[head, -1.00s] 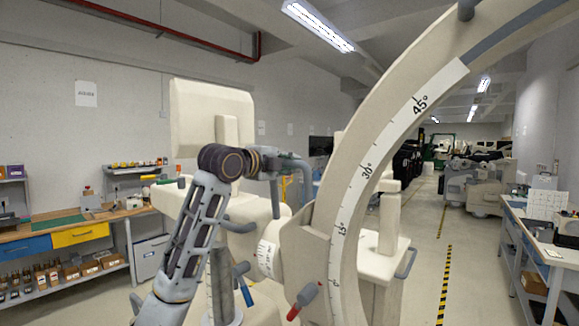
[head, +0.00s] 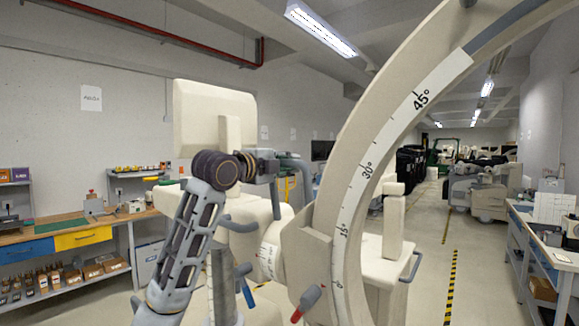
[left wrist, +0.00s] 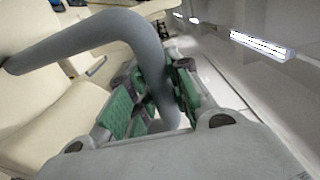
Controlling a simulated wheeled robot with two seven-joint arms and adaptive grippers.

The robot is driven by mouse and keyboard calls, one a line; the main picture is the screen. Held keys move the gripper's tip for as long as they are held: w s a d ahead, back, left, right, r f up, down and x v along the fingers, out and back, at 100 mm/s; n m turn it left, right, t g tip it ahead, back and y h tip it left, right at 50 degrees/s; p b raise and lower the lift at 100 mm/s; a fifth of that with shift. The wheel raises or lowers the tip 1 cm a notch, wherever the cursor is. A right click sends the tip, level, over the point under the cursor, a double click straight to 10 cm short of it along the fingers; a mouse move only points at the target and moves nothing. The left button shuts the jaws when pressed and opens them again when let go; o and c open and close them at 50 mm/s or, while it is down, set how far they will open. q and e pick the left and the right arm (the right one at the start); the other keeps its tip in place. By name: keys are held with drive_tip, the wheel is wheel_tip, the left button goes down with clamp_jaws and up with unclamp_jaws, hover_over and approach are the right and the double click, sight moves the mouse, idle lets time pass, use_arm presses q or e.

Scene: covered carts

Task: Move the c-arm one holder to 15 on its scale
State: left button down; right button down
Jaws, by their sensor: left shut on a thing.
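The c-arm (head: 408,143) is a large cream arc with a white scale strip marked 0, 15, 30 and 45 degrees. Its cream holder (head: 306,252) sits at the lower left of the arc, beside the 0 and 15 marks. I cannot read an exact pointer value. My left gripper (head: 268,166) is shut on a grey curved handle (head: 297,166) above the holder. In the left wrist view the green pads of my gripper (left wrist: 150,100) lie around the bent grey handle tube (left wrist: 95,38), which joins a cream body. My right gripper is out of view.
A red-tipped lever (head: 308,300) sticks out below the holder, and a blue-tipped lever (head: 246,288) stands to its left. A workbench with drawers (head: 82,237) is at the left, another bench (head: 520,240) at the right. The aisle with striped floor tape (head: 450,285) is free.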

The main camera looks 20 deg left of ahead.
use_arm(q)
drive_tip(key=shift+s+a+f+b, duration=0.2)
drive_tip(key=shift+s+f+b, duration=0.25)
drive_tip(key=shift+s, duration=0.1)
drive_tip(key=shift+s+f+b, duration=0.15)
drive_tip(key=shift+s+b, duration=0.1)
drive_tip(key=shift+b, duration=0.3)
drive_tip(key=shift+s+a, duration=0.1)
drive_tip(key=shift+s, duration=0.15)
drive_tip(key=c, duration=1.4)
unclamp_jaws()
drive_tip(key=shift+o, duration=0.5)
drive_tip(key=shift+w+r, duration=0.1)
drive_tip(key=shift+r, duration=0.15)
drive_tip(key=shift+a+t, duration=0.1)
drive_tip(key=shift+t, duration=0.2)
drive_tip(key=shift+s, duration=0.2)
drive_tip(key=shift+s+a, duration=0.1)
